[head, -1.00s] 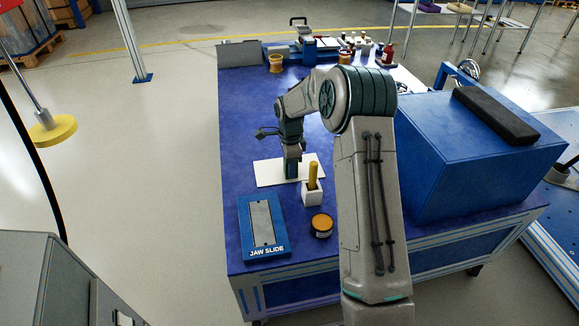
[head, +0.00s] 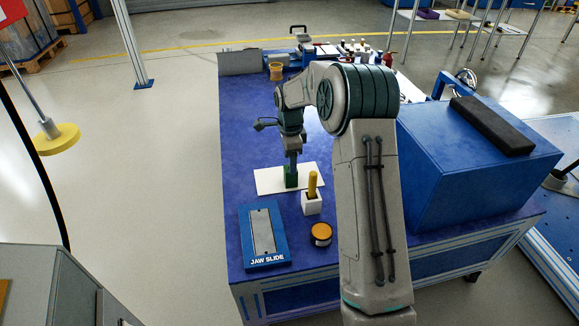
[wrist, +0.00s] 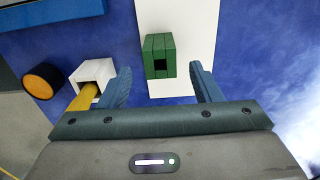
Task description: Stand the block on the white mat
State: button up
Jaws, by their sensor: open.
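The green block (head: 290,179) stands upright on the white mat (head: 267,183). In the wrist view the block (wrist: 158,56) shows its top with a dark square hole, and the mat (wrist: 198,35) lies around and under it. My gripper (head: 292,157) is above the block, pointing down. In the wrist view its two blue fingers are spread apart with nothing between the tips (wrist: 163,86), and the block is clear of both.
A white holder (head: 311,204) with a yellow stick (head: 312,182) stands close to the mat's front right. An orange-topped round tin (head: 321,232) and the blue jaw slide tray (head: 263,240) are nearer the front. A large blue box (head: 470,160) is at right.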

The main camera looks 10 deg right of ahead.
jog(key=s+r+n+p, duration=0.1)
jog(key=s+r+n, duration=0.3)
jog(key=s+r, duration=0.45)
jog(key=s+r+n, duration=0.2)
jog(key=s+n, duration=0.5)
jog(key=s, duration=0.6)
jog(key=s+r+n+t, duration=0.1)
jog(key=s+r+n, duration=0.1)
jog(key=s+n, duration=0.5)
jog(key=s, duration=0.6)
jog(key=shift+a, duration=0.35)
notch_tip(320, 180, up, 32)
jog(key=t+p, duration=0.1)
jog(key=p, duration=2.8)
jog(key=shift+d+t, duration=0.2)
jog(key=shift+t, duration=0.2)
jog(key=shift+f, duration=0.1)
